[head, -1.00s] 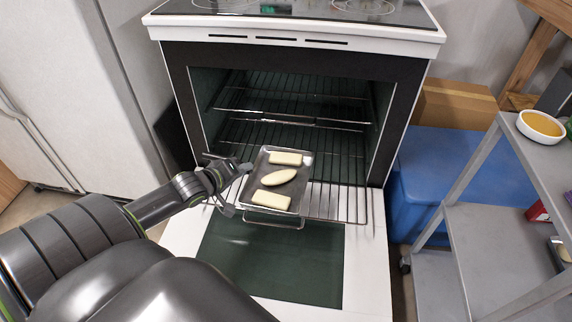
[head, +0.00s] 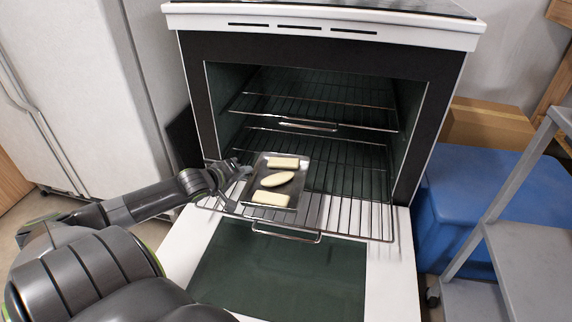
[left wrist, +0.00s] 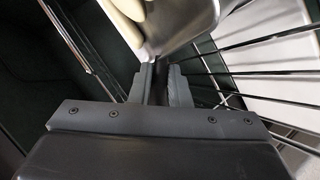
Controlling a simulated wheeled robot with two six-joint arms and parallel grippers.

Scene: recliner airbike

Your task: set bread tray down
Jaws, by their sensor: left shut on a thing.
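The metal bread tray (head: 298,192) carries three pale bread pieces (head: 277,180). It is over the front left part of the pulled-out lower oven rack (head: 340,216). I cannot tell whether its underside touches the wires. My left gripper (head: 243,172) is shut on the tray's left edge. In the left wrist view the closed fingers (left wrist: 160,82) meet the tray's edge (left wrist: 180,28), with bread partly visible at the top and rack wires beyond. My right gripper is not in view.
The oven door (head: 280,265) hangs open below the rack. A second rack (head: 320,100) is higher inside the oven. A blue bin (head: 480,200) and a grey shelf cart (head: 520,250) stand at the right, a white cabinet (head: 75,90) at the left. The rack's right part is bare.

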